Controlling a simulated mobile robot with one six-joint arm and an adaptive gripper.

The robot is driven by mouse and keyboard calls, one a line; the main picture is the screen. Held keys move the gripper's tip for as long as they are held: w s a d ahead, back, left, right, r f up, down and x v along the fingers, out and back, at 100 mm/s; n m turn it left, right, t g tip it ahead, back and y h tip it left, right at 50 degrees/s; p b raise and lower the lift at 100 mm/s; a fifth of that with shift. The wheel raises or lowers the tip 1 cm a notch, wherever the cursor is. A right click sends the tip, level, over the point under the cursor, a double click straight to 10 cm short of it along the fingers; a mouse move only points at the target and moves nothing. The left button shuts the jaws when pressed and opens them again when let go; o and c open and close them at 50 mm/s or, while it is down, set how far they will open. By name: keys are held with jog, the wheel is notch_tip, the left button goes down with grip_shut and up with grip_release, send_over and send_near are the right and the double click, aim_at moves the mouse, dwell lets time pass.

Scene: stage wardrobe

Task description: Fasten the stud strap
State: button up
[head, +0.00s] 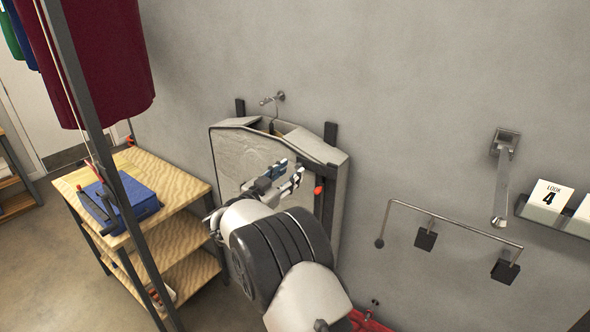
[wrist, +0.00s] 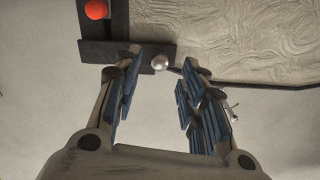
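A pale, wrinkled garment panel (head: 240,155) hangs from a hook on the grey wall. My gripper (head: 277,178) is in front of its right part, fingers apart. In the wrist view, my open gripper (wrist: 160,85) has a round silver stud (wrist: 161,63) showing between its fingertips, with nothing visibly gripped. The stud sits by a dark strap-like piece (wrist: 118,52) at the panel's edge. A red ball (wrist: 97,9) is at upper left there; a red tip (head: 319,190) also shows right of my gripper in the head view. I cannot tell whether the strap is fastened.
A wooden shelf unit (head: 180,240) with a blue case (head: 128,195) stands at left. A dark red garment (head: 100,60) hangs above it. On the right wall are a metal rail (head: 455,222), a wall arm (head: 502,185) and a ledge with a "LOOK 4" card (head: 547,200).

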jog(key=v, duration=0.8)
jog(key=shift+w+r, duration=0.1)
